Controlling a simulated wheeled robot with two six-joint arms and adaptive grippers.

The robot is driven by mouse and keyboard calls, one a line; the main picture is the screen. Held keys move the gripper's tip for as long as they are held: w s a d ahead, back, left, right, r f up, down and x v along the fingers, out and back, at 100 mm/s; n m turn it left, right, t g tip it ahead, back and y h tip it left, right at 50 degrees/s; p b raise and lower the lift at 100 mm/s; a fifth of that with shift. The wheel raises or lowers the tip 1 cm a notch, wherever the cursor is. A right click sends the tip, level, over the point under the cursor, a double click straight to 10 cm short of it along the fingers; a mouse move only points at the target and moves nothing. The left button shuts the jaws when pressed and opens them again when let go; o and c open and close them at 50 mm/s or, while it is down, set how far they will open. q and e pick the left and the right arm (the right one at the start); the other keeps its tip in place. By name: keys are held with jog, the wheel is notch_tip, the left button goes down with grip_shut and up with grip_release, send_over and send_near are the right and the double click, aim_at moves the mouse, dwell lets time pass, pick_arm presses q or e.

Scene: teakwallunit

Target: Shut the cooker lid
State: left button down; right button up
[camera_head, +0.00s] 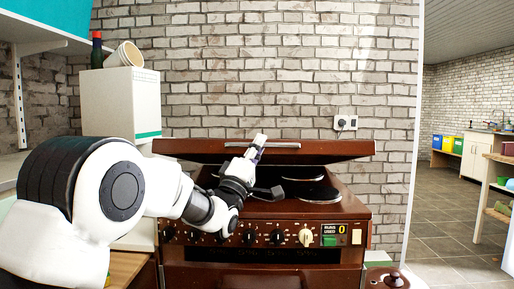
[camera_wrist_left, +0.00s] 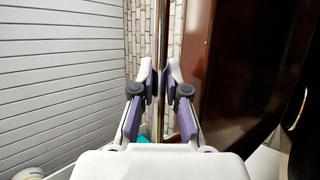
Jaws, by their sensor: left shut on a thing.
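The brown cooker (camera_head: 345,212) stands against the brick wall. Its brown lid (camera_head: 335,149) is partly open, tilted over the dark hotplates (camera_head: 308,190). A thin metal handle bar (camera_head: 285,145) runs along the lid's edge. My left gripper (camera_head: 257,143) is shut on the handle bar near its middle. In the left wrist view, the shiny bar (camera_wrist_left: 161,40) passes between the two fingers of the gripper (camera_wrist_left: 161,76), and the lid's brown face (camera_wrist_left: 232,60) is close at the right. My left arm hides part of the cooker's left side. My right gripper is not in view.
A white cabinet (camera_head: 115,105) stands left of the cooker, with a dark bottle (camera_head: 97,52) and a pale pot (camera_head: 127,54) on top. Open tiled floor lies at the far right.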

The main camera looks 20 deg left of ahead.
pick_arm(q)
jog(key=shift+d+f, duration=0.2)
jog(key=shift+f, duration=0.25)
jog(key=c, duration=1.5)
grip_release()
jog(key=shift+o, duration=0.3)
jog(key=shift+w+d, duration=0.2)
jog(key=shift+d, duration=0.15)
jog(key=shift+s+a, duration=0.15)
jog(key=shift+a, duration=0.1)
jog(key=v, duration=1.1)
jog(key=shift+s+f, duration=0.3)
jog(key=shift+f, duration=0.05)
